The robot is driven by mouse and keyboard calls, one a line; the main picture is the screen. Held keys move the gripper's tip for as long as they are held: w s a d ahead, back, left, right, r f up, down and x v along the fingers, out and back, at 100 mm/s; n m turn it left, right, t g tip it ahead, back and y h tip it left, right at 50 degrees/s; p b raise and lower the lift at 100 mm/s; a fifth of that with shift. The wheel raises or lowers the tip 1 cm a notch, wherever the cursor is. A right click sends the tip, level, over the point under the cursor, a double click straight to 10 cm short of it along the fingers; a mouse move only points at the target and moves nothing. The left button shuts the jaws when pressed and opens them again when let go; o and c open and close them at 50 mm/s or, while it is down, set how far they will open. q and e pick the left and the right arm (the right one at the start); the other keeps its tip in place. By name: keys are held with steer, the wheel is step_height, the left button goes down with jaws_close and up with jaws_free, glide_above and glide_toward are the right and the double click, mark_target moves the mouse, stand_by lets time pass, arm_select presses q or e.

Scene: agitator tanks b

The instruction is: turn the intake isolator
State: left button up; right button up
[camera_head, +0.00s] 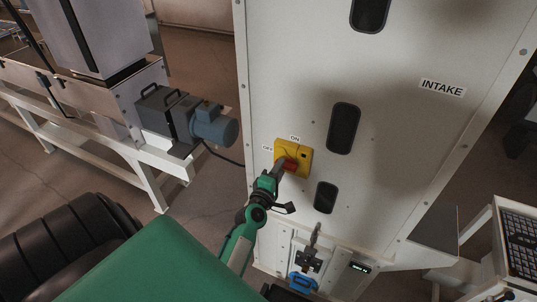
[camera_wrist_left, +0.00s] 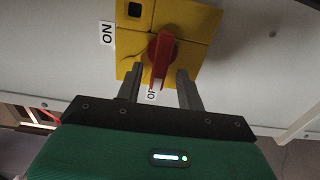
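The intake isolator is a yellow plate (camera_head: 306,153) with a red handle (camera_head: 290,164) on the white cabinet marked INTAKE. An ON label (camera_head: 295,139) is above it and an OFF label (camera_head: 267,148) to its left. In the left wrist view the red handle (camera_wrist_left: 163,58) stands out from the yellow plate (camera_wrist_left: 195,22), lined up toward the partly covered OFF label; the ON label (camera_wrist_left: 107,33) is off to the left. My left gripper (camera_head: 276,174) is open. Its fingertips (camera_wrist_left: 160,78) lie either side of the handle's near end, with gaps showing. My right gripper is not in view.
The white cabinet (camera_head: 400,140) has dark oval windows (camera_head: 343,128). Below the isolator are a metal latch (camera_head: 310,260) and a blue item (camera_head: 302,282). A blue-grey motor (camera_head: 213,126) on a white frame stands to the left. A tray stand (camera_head: 490,235) is at the right.

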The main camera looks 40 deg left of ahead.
arm_select(q)
steer(key=b+v, duration=0.1)
steer(key=v, duration=1.1)
steer(key=shift+s, duration=0.35)
steer(key=s+d+f+m+g+h+b, duration=0.1)
steer(key=s+d+f+m+g+h, duration=0.2)
steer(key=f, duration=0.9)
steer(key=s+d+f+m+g+b, duration=0.15)
steer(key=d+f+m, duration=0.25)
steer(key=f, duration=0.9)
steer(key=s+d+f+m+g+h, duration=0.2)
steer(key=s+d+f+m+g, duration=0.15)
steer(key=f, duration=0.85)
steer(key=s+d+f+m+g+b, duration=0.2)
steer(key=s+f+m+g, duration=0.3)
steer(key=s+f, duration=0.75)
steer(key=s+a+f+m+g, duration=0.3)
steer(key=s+f+m, duration=0.5)
steer(key=s, duration=0.8)
step_height(320, 180, down, 3)
steer(key=shift+a+y+b, duration=0.3)
steer(key=shift+a, duration=0.25)
steer(key=shift+s, duration=0.15)
